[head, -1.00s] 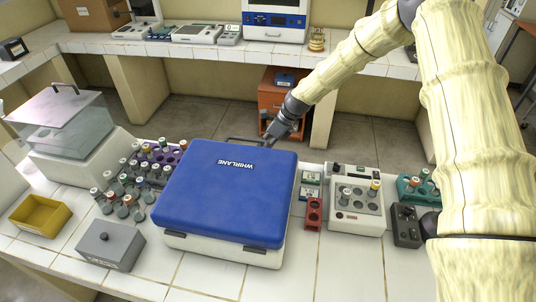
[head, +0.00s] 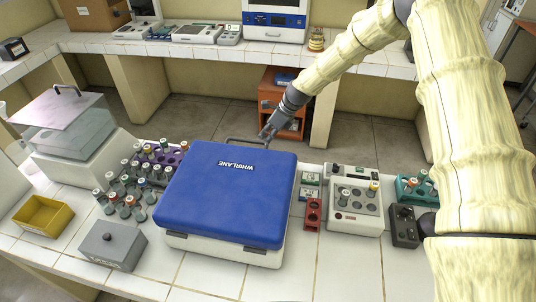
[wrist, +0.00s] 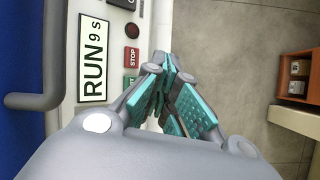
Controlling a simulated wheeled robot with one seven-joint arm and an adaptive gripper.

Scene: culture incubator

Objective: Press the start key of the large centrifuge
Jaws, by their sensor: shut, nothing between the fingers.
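The large centrifuge (head: 228,195) has a closed blue lid marked WHIRLANE and a white body. In the wrist view its front panel shows a display (wrist: 94,57) reading "RUN 9 s". A red STOP key (wrist: 131,57) and a green key (wrist: 129,85) sit beside the display; the green key is partly hidden by my gripper. My gripper (wrist: 162,66) is shut and empty, with teal finger pads, close to these keys. I cannot tell whether it touches the panel. In the head view my gripper (head: 266,133) is at the centrifuge's far edge, beside the lid handle (head: 243,142).
A dark red round knob or lamp (wrist: 132,30) is on the panel. Tube racks, a small white device (head: 354,218), a grey box (head: 108,246) and a yellow tray (head: 42,216) surround the centrifuge. An orange cabinet (head: 284,100) stands beyond the open floor.

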